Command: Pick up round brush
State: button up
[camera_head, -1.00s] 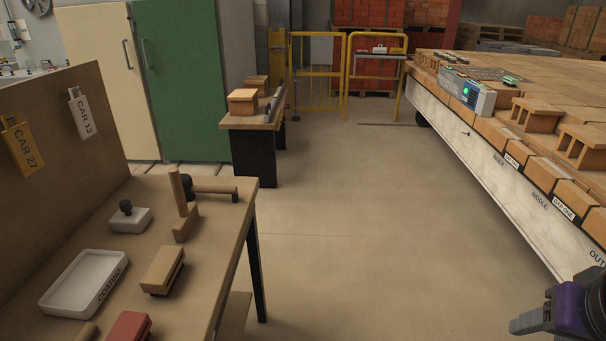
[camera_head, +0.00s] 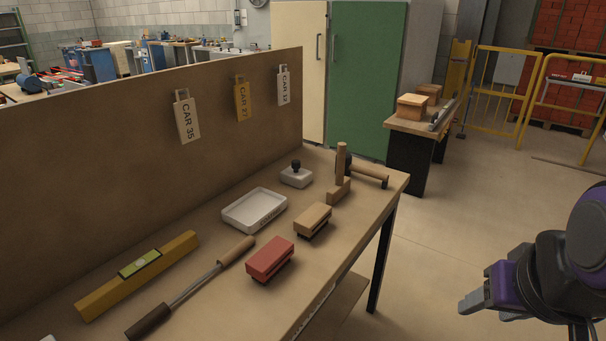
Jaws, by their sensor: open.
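On the wooden workbench (camera_head: 215,290) I see a tan block brush (camera_head: 313,219) and a red block brush (camera_head: 270,258), both rectangular with dark undersides. A white block with a round black knob (camera_head: 296,175) stands farther back. A wooden block with an upright stick (camera_head: 341,178) stands near the far right corner, by a hammer (camera_head: 365,173). I cannot tell any of these as a round brush. My gripper (camera_head: 472,301) is at the lower right, off the bench's right side, apart from everything. It is open and empty.
A white tray (camera_head: 228,219), a two-handled metal bar (camera_head: 196,286) and a yellow level (camera_head: 108,300) lie on the bench. A back panel with hanging tags (camera_head: 187,116) borders it. A smaller table (camera_head: 395,120) stands behind. The floor to the right is clear.

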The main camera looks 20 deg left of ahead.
aim_at(144, 324)
jog(key=i+u, duration=0.1)
jog(key=u, duration=1.8)
